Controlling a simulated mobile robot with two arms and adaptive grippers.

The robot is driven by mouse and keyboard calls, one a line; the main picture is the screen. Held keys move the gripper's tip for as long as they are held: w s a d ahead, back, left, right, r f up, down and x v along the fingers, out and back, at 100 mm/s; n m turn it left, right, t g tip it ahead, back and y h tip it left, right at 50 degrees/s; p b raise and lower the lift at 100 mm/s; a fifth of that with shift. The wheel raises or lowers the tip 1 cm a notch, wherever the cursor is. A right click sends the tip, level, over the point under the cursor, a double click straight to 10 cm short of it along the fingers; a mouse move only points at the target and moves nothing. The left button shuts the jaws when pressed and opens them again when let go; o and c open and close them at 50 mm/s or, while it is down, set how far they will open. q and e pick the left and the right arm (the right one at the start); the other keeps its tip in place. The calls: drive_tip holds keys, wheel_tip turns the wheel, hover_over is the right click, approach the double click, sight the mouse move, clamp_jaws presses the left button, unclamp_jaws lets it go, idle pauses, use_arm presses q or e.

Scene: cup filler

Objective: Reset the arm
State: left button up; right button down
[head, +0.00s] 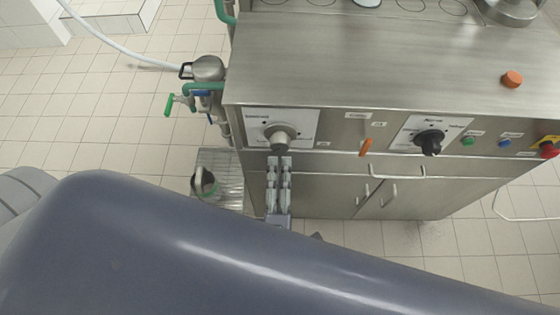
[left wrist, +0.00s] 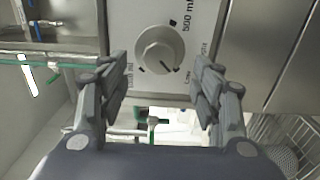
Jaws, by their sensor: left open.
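My left gripper (head: 279,163) is just in front of the left dial (head: 280,137) on the machine's front panel. In the left wrist view the left gripper (left wrist: 160,80) is open, with its two fingers apart. The grey dial (left wrist: 160,50) shows beyond and between the fingertips, on a white plate marked "500 ml". Nothing is held between the fingers. My own arm fills the lower part of the head view. My right gripper is not in view.
Tiled floor is open at the left.

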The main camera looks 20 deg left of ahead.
use_arm(q)
drive_tip(key=shift+f, duration=0.1)
idle(0.5)
drive_tip(key=d+f+m+g+h, duration=0.2)
drive_tip(key=d+f+m+h, duration=0.15)
drive_tip(key=f+m, duration=0.5)
drive_tip(key=d+f+m+g+h, duration=0.15)
drive_tip(key=f+m+h, duration=0.3)
drive_tip(key=f, duration=0.75)
drive_tip(key=s+a+f+m+g, duration=0.2)
drive_tip(key=s+f+m+g, duration=0.15)
drive_tip(key=f, duration=0.45)
drive_tip(key=s+a+f+m+g, duration=0.25)
drive_tip(key=s+f, duration=0.25)
drive_tip(key=f, duration=0.3)
drive_tip(key=s+a+f+m+g+y, duration=0.3)
drive_tip(key=s+a+f+g, duration=0.4)
drive_tip(key=s+a+f, duration=0.5)
drive_tip(key=s+a+m, duration=0.1)
drive_tip(key=s+a, duration=0.1)
drive_tip(key=s, duration=0.2)
drive_tip(key=shift+s+a+f+m, duration=0.3)
drive_tip(key=shift+s+f+m, duration=0.05)
drive_tip(key=shift+f+m, duration=0.05)
